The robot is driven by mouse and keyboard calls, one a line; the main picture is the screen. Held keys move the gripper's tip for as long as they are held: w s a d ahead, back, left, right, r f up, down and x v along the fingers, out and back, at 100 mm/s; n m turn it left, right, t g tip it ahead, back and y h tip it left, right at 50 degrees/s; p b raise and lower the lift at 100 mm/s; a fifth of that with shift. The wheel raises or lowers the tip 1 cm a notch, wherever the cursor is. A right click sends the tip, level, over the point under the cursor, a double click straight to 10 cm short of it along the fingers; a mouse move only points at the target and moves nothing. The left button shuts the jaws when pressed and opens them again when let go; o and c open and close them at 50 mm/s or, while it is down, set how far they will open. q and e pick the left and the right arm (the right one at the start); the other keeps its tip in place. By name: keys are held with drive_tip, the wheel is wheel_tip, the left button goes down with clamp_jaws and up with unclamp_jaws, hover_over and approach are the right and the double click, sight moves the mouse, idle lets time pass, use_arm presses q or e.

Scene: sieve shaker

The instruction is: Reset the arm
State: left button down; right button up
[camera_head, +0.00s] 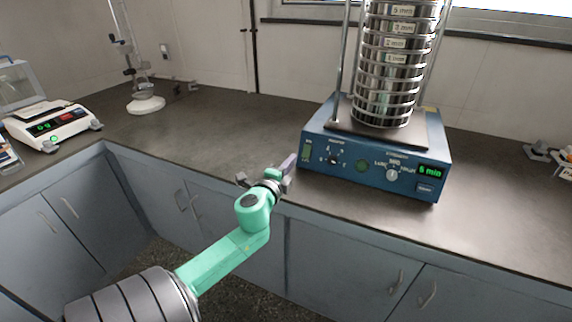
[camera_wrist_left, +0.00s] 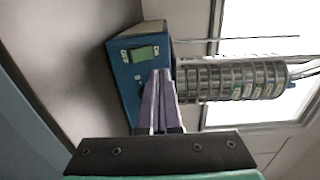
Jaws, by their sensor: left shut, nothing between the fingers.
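My left gripper (camera_head: 287,166) is at the end of the green arm, near the counter's front edge and just left of the sieve shaker (camera_head: 340,165). It is shut and empty; its purple fingers (camera_wrist_left: 160,100) lie close together in the left wrist view. The shaker is a blue box with knobs, a green light and a display reading "6 min". A stack of metal sieves (camera_head: 392,60) stands on it between upright rods. In the left wrist view the shaker (camera_wrist_left: 125,85) and sieve stack (camera_wrist_left: 235,80) show sideways behind the fingers. The right gripper is not in view.
The dark counter (camera_head: 215,130) is clear left of the shaker. A balance (camera_head: 50,122) with a green display stands at the far left. A white-based stand (camera_head: 146,104) is at the back left. Small grey items (camera_head: 545,150) lie at the far right. Blue cabinets (camera_head: 340,255) are below.

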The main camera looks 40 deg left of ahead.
use_arm(q)
drive_tip(key=s, duration=0.1)
drive_tip(key=s+d+r, duration=0.1)
drive_tip(key=s, duration=0.1)
drive_tip(key=shift+d+r, duration=0.1)
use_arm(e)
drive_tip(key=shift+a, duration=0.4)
use_arm(q)
drive_tip(key=shift+s, duration=0.15)
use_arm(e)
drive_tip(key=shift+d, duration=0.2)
